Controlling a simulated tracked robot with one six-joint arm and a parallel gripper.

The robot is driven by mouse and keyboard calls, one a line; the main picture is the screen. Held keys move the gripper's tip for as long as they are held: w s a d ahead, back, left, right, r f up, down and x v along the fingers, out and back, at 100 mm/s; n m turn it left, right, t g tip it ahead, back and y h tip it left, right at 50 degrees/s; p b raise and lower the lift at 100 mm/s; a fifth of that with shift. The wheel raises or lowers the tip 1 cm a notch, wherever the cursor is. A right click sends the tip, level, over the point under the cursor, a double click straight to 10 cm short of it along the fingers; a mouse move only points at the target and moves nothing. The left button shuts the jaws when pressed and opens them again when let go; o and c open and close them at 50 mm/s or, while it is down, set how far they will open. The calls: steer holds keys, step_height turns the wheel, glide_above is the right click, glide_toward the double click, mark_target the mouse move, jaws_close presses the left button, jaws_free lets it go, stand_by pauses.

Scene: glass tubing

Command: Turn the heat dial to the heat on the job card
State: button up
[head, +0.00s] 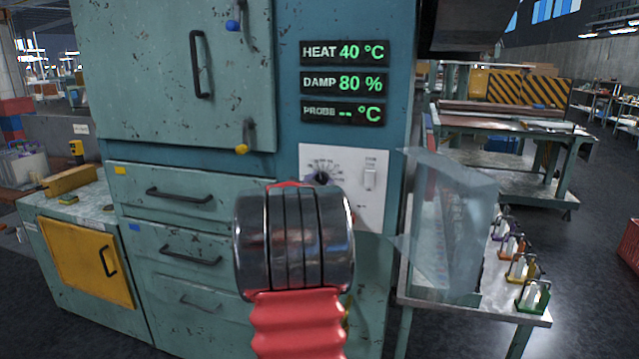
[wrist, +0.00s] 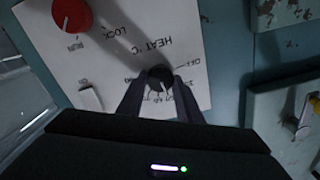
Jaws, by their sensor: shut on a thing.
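The heat dial (wrist: 160,76) is a small black knob on a white control panel (head: 374,200), with a printed scale around it. In the wrist view my gripper (wrist: 160,88) has its two dark fingers on either side of the dial, shut on it. The heat display (head: 345,52) reads 40 °C in green. I cannot make out a job card in either view.
Below the heat display, the damp display (head: 345,83) reads 80 % and the probe display (head: 345,113) shows dashes. A red knob (wrist: 72,15) marked LOCK sits on the same panel. A clear, tilted sheet (head: 455,225) stands right of the cabinet, by a side table.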

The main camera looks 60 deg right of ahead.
steer(key=m, duration=0.5)
steer(key=shift+s+f+m, duration=0.1)
steer(key=shift+m, duration=0.2)
stand_by(0.4)
steer(key=o, duration=1)
steer(key=shift+o, duration=0.2)
steer(key=s+a, duration=0.2)
steer(key=a, duration=1.1)
steer(key=shift+a, duration=0.3)
